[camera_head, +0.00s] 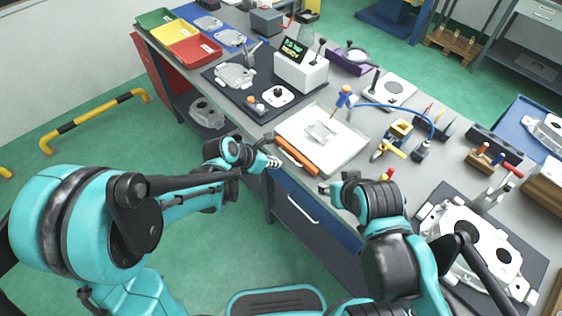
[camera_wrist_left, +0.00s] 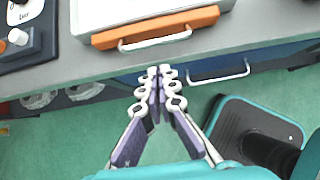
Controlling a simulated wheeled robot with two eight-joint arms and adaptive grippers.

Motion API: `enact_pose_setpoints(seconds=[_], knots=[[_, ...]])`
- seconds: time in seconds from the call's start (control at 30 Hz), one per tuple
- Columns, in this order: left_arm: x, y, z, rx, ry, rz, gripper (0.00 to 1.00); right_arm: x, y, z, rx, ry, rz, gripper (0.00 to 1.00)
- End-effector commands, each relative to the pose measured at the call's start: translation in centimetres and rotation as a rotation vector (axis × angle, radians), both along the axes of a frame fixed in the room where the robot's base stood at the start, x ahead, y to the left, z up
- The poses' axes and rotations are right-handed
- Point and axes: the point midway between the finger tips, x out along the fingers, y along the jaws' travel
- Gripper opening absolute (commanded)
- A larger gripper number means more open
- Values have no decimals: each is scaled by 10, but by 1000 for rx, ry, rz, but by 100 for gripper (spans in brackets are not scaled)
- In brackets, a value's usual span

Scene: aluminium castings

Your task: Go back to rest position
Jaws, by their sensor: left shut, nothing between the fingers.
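My left gripper (camera_head: 272,162) is shut and empty, just off the near edge of the bench in the head view. In the left wrist view its two fingers (camera_wrist_left: 160,80) meet at the tips, over the floor in front of the bench edge. My right arm comes in at the lower right of the head view. Its gripper (camera_head: 326,188) shows only in small part near the bench edge, and its fingers cannot be made out.
The bench (camera_wrist_left: 60,75) holds a white tray (camera_head: 345,150) with an orange front (camera_head: 297,156) near my left gripper. A drawer handle (camera_head: 302,210) sits below the edge. A large casting (camera_head: 470,245) lies at the right. Green floor (camera_head: 235,250) is free before the bench.

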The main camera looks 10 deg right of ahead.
Motion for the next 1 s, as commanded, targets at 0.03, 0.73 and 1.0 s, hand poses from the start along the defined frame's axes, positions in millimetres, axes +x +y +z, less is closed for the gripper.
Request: enact_pose_setpoints(seconds=[0.03,0.73,1.0], knots=[[-5,8,14,-1,1,4,0,0,0,8,0,0,0,44],[-37,51,78,0,0,0,0,0,0,37,0,0,0,44],[-49,71,88,150,-139,-163,0,0,0,35,0,0,0,44]])
